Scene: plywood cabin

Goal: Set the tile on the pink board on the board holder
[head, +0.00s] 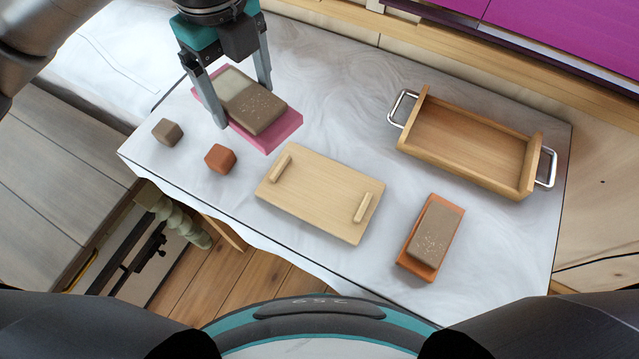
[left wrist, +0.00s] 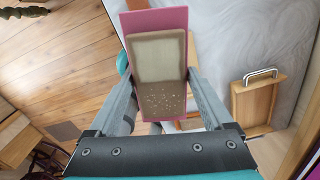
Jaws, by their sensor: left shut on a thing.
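The tile (head: 257,109) is speckled brown with a pale grey patch at one end. It lies on the pink board (head: 286,127). In the left wrist view the tile (left wrist: 160,97) covers most of the pink board (left wrist: 152,22). My left gripper (head: 243,106) comes from above, its fingers on opposite long sides of the pink board, shut on it. The board appears raised off the table; the gap is hard to judge. The board holder (head: 318,196), a pale wooden plate with two raised strips, lies empty to the lower right. My right gripper is out of view.
An orange board (head: 408,262) with another brown tile (head: 436,238) lies right of the holder. A wooden tray (head: 462,152) with metal handles stands at the back right. A brown cube (head: 168,132) and an orange cube (head: 220,159) lie near the table's left edge.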

